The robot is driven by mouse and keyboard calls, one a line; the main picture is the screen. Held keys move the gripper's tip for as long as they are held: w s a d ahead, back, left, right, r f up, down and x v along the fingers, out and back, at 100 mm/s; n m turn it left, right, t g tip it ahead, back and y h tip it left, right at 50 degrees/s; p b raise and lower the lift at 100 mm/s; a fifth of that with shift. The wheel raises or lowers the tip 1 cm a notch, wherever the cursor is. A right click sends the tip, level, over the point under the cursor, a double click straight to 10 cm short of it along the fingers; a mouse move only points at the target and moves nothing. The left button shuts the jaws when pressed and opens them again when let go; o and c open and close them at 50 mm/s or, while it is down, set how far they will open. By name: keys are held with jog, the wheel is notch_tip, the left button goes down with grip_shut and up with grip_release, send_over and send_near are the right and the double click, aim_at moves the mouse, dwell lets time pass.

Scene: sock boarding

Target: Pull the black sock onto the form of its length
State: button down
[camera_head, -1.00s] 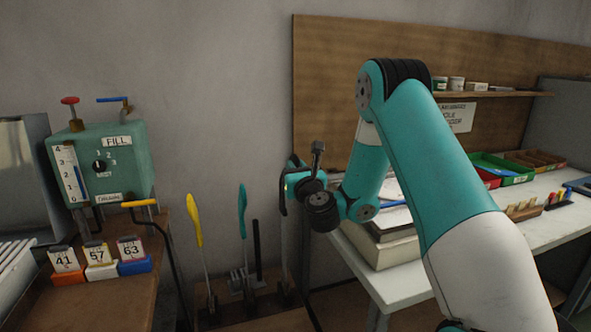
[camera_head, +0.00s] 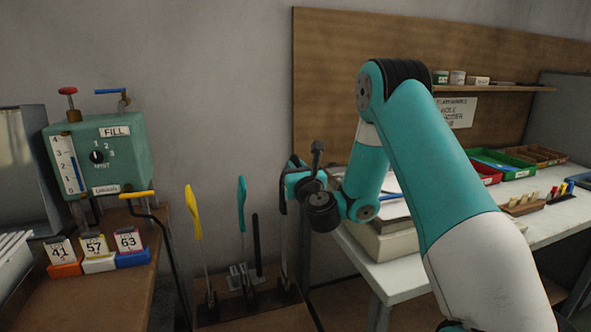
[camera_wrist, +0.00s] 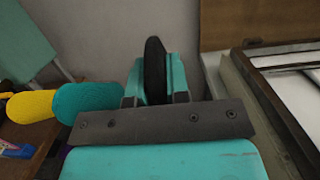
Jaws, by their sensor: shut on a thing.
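The black sock (camera_wrist: 155,70) stands upright between the two teal fingers of my gripper in the wrist view. In the head view my gripper (camera_head: 291,182) is shut on it, high at the right end of a row of forms. The sock shows there as a dark narrow strip (camera_head: 283,196). A thin stem rises from the rack below it; whether the sock is around a form there I cannot tell. The yellow form (camera_head: 194,214) and the teal form (camera_head: 241,205) stand to the left on thin stems. They also show in the wrist view, yellow (camera_wrist: 30,106) and teal (camera_wrist: 88,101).
A short black post (camera_head: 257,242) stands between the teal form and my gripper. A green FILL box (camera_head: 118,165) and numbered cards (camera_head: 93,246) are on the left bench. A white table (camera_head: 395,268) with books and trays stands close on the right.

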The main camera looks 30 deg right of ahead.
jog(key=shift+f+b, duration=1.45)
jog(key=shift+f, duration=0.1)
jog(key=c, duration=1)
grip_release()
